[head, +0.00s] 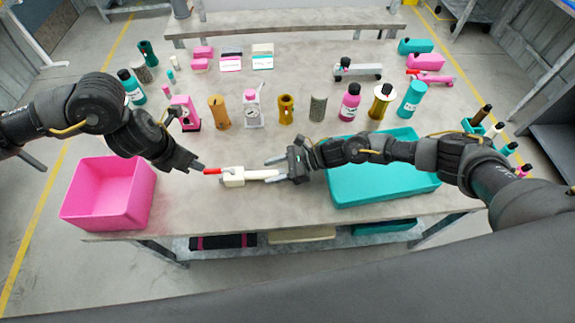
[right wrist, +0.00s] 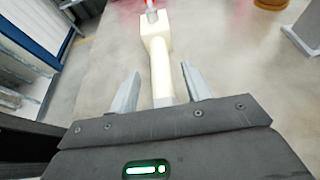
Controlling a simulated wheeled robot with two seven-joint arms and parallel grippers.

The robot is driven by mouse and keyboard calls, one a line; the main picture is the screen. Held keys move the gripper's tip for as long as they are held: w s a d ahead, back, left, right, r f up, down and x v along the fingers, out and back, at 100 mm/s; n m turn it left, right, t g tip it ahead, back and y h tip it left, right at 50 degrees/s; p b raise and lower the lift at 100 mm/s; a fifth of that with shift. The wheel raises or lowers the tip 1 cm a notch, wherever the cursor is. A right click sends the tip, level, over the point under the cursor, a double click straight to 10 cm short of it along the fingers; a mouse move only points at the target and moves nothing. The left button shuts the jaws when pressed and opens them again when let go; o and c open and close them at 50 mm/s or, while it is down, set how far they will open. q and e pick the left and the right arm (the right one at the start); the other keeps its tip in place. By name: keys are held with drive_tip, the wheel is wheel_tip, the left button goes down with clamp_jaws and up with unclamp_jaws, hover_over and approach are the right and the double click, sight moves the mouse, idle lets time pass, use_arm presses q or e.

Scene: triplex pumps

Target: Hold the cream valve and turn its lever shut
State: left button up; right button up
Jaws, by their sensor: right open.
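The cream valve (head: 234,177) is near the front middle of the table, its pipe pointing right. Its red lever (head: 212,171) points left. My right gripper (head: 273,171) is open, with its fingers on either side of the pipe's right end. The right wrist view shows the cream valve (right wrist: 157,48) with its pipe running between the spread fingers (right wrist: 160,88). A gap shows on each side. My left gripper (head: 197,167) is just left of the lever's tip; I cannot tell whether its fingers are apart or touch it.
A pink bin (head: 108,202) stands at the front left. A teal tray (head: 375,190) lies under my right arm. A row of bottles and cylinders, including a pink bottle (head: 349,104), stands behind the valve. The table's front edge is close below the valve.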

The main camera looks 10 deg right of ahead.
drive_tip(key=shift+x, duration=0.75)
use_arm(q)
drive_tip(key=shift+o, duration=0.2)
use_arm(e)
clamp_jaws()
